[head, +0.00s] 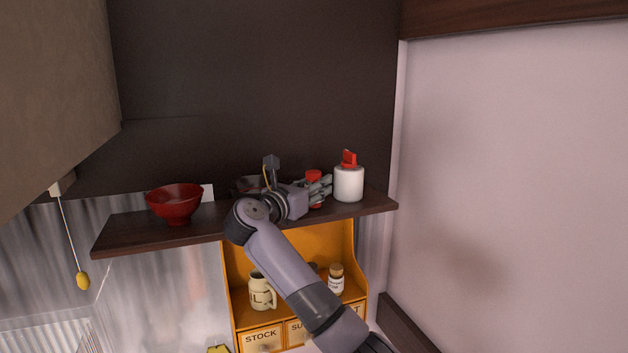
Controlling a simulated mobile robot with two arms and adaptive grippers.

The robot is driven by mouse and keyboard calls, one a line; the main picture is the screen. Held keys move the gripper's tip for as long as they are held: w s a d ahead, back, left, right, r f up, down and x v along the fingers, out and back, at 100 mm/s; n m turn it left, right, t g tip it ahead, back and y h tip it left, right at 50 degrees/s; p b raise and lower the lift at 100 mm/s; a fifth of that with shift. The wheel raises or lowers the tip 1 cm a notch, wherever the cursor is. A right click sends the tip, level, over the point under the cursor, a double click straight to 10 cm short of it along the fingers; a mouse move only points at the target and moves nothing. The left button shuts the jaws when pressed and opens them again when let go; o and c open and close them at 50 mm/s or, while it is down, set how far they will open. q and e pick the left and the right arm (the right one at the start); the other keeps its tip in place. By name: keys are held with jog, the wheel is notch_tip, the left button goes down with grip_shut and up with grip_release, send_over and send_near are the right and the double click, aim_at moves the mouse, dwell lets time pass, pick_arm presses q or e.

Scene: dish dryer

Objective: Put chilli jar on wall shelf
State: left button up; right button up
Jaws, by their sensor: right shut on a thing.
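The wall shelf (125,236) is a dark wooden board across the middle of the head view. My right gripper (320,189) is at the shelf, above its board, and is shut on a small jar with a red top (314,175), which I take to be the chilli jar. The fingers hide most of the jar, so I cannot tell whether its base touches the shelf. A white container with a red top (349,182) stands upright on the shelf just right of the gripper. My left gripper is not in view.
A red bowl (174,204) stands on the shelf's left part. A dark bowl-like thing (246,185) is partly hidden behind my right wrist. Below hangs a yellow rack (340,246) with a mug (262,291) and a corked jar (336,279). A pull cord (71,235) hangs at left.

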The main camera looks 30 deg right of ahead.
jog(key=shift+d, duration=0.1)
jog(key=shift+f+b, duration=0.2)
jog(key=shift+b, duration=0.1)
jog(key=o, duration=0.9)
jog(key=shift+r, duration=0.1)
